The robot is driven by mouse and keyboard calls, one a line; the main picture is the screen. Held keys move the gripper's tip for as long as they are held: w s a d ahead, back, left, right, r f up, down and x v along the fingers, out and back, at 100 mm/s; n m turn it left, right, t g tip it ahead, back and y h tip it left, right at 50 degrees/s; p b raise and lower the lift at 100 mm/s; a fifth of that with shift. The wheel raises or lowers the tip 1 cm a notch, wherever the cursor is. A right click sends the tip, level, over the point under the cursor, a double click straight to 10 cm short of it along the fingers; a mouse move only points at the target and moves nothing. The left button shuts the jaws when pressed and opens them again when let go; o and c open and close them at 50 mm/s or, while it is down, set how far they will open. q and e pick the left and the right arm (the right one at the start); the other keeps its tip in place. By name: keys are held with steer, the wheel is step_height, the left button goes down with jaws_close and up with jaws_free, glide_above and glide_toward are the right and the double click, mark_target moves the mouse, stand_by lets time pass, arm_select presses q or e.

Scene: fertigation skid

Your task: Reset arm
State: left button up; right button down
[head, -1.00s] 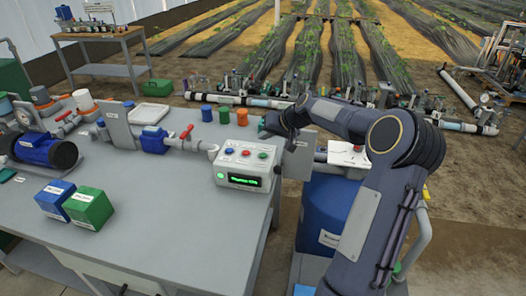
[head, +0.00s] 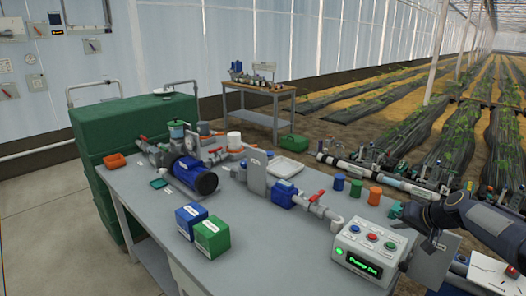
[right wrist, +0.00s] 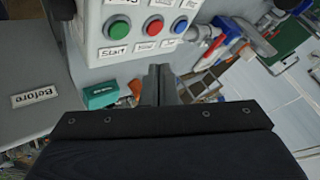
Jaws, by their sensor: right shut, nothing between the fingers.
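A white control box (head: 352,254) with green, red and blue buttons stands at the right end of the grey bench (head: 255,262). Its green display reads "Pump On". My right gripper (head: 432,242) is at the right edge of the head view, just right of the box and apart from the buttons. It is shut and empty. In the right wrist view the shut fingers (right wrist: 162,78) are below the box's button face (right wrist: 105,52), where the green button is labelled "Start". My left gripper is not in view.
A grey upright plate (head: 437,266) stands close by my right gripper. Blue, green and orange cups (head: 375,195) and a pipe with red-handled valves (head: 312,206) are behind the box. Blue and green boxes (head: 211,238) sit mid-bench. The bench front is clear.

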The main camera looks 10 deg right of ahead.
steer(key=s+a+r+n+g, duration=0.1)
steer(key=s+a+r+n, duration=0.15)
steer(key=s+a, duration=0.5)
steer(key=s+a+r+n+g, duration=0.1)
steer(key=s+a+r, duration=0.35)
steer(key=a, duration=0.55)
steer(key=s+a+f, duration=0.2)
steer(key=s+a, duration=0.1)
steer(key=s, duration=0.3)
steer(key=s+a+f+y+p, duration=0.1)
steer(key=s+a+f, duration=0.1)
steer(key=s, duration=0.5)
steer(key=s+a+f+g, duration=0.1)
steer(key=s+a+f, duration=0.1)
steer(key=s+a, duration=0.2)
steer(key=s+n, duration=0.1)
steer(key=s, duration=0.2)
steer(key=shift+s+a, duration=0.25)
steer(key=shift+f, duration=0.1)
